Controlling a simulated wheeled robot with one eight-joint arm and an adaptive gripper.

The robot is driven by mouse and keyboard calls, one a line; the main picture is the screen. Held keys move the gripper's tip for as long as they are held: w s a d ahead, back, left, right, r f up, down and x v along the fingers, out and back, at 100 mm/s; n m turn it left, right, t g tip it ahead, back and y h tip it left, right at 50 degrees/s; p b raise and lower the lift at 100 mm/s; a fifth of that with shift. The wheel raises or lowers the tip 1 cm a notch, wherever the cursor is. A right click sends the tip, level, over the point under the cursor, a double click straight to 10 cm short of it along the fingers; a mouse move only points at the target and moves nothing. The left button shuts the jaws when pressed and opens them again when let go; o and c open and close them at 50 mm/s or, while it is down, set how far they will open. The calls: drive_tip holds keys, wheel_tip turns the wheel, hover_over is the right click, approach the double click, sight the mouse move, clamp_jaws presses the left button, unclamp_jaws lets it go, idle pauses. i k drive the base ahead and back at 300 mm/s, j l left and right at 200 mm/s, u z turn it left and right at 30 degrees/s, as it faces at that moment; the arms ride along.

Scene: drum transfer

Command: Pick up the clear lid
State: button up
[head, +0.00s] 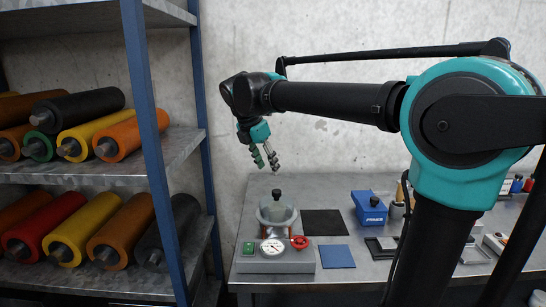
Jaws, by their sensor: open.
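The clear lid (278,211) is a round translucent piece with a dark knob (277,194) on top. It sits on top of the grey device (263,262) at the left end of the metal table. My gripper (266,167) is open and empty. In the picture it hangs above the lid and slightly left of it, pointing down, with a gap between its fingertips and the knob. The exact distance in depth is hard to tell.
The device front has a gauge (272,246), a red wheel (300,242) and a green panel (248,248). A black mat (323,222), a blue mat (337,256) and a blue block (369,207) lie to the right. A shelf post (153,150) and rack with colored rollers stand left.

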sight(276, 209)
drive_tip(key=k, duration=0.85)
